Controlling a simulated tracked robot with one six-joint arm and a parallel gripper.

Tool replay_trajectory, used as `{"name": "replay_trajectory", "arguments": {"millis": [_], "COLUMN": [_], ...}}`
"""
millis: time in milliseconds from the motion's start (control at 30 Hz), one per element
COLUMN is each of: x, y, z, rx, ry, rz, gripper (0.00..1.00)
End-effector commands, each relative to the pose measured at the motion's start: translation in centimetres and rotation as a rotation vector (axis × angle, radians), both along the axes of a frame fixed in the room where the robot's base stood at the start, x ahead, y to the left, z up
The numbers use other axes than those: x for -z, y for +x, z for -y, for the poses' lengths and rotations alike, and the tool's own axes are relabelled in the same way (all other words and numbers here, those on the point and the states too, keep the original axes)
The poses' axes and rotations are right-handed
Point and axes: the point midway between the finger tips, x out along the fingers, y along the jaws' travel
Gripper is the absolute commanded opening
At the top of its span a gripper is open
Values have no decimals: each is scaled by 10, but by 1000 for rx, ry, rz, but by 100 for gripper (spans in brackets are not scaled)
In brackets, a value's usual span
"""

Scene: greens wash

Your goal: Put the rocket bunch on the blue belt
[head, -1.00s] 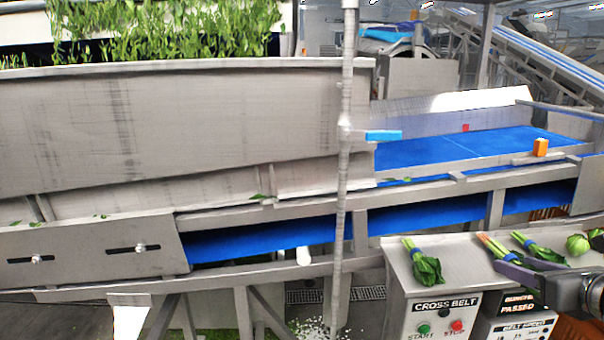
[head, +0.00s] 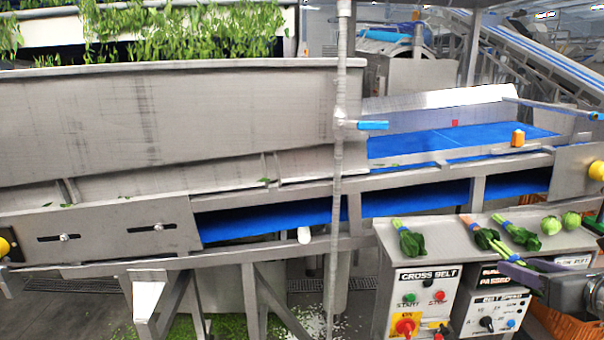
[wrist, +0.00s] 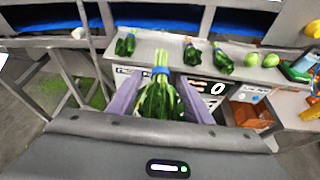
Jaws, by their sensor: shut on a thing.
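My gripper (head: 518,270) is at the lower right in the head view, shut on a leafy green bunch with a blue band. In the wrist view the held bunch (wrist: 160,98) sits between the two purple fingers (wrist: 160,86), its band toward the far side and its leaves toward me. I cannot tell by its look alone that it is rocket. A blue belt (head: 430,146) runs on top of the metal frame, beyond the shelf. A lower blue stretch (head: 270,221) shows beneath the frame. My gripper is apart from both, on the near side of the shelf.
A metal shelf (head: 440,233) carries several items: a left bunch (head: 410,240), two more bunches to its right, and two round green vegetables (head: 571,221). Control boxes (head: 420,300) are below it. An upright post (head: 338,170) and a rail stand before the belts. An orange block (head: 517,138) is near the upper belt.

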Motion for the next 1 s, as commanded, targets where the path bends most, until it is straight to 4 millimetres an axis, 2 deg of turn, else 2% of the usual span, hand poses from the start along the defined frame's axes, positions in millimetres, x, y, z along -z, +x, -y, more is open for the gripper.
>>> {"name": "replay_trajectory", "arguments": {"millis": [133, 567, 1000], "x": [2, 36, 101], "y": [1, 26, 62], "z": [-3, -56, -138], "rx": [-4, -66, -146], "ry": [1, 1, 4], "rz": [0, -1, -3], "gripper": [22, 22, 22]}}
